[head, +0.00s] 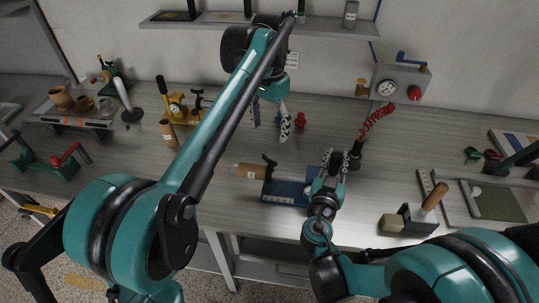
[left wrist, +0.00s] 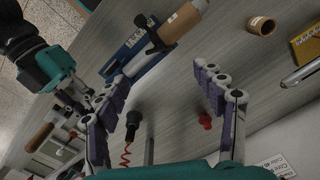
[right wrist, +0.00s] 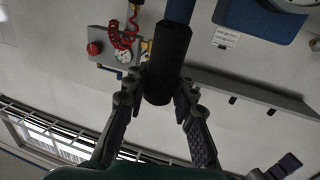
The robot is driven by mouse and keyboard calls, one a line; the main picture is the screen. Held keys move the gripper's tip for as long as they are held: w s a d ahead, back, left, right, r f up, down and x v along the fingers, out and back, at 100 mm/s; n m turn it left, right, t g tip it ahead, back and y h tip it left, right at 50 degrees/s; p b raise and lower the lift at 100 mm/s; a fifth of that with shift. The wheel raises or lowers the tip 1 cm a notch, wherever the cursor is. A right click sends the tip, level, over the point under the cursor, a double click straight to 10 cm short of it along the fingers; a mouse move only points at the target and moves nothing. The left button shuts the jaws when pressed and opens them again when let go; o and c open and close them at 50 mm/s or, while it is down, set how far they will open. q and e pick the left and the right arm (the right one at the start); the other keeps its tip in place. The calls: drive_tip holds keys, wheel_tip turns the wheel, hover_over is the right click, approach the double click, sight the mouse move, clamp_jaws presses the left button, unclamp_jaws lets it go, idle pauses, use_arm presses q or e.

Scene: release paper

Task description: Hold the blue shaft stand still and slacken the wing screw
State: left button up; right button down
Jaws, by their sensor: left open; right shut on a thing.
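The blue shaft stand (head: 288,193) lies on the grey table below the middle of the head view, and shows at the top of the left wrist view (left wrist: 127,48). A tan shaft (head: 250,172) sticks out of its left end. The black wing screw (head: 269,161) stands up there, and it also shows in the left wrist view (left wrist: 150,36). My right gripper (head: 328,190) is shut on the stand's black grip (right wrist: 168,65) at its right end. My left gripper (head: 270,118) is open and empty, above and behind the stand, apart from the wing screw.
A red knob-like piece (head: 300,120) stands behind the stand. A black nozzle (head: 356,152) on a red coiled hose (head: 377,115) stands to the right. A dark block with a wooden handle (head: 432,197) lies further right.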

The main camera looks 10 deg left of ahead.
sight(269, 158)
use_arm(q)
wheel_tip(269, 158, down, 11)
drive_tip(key=shift+f, duration=0.1)
drive_tip(key=c, duration=1.2)
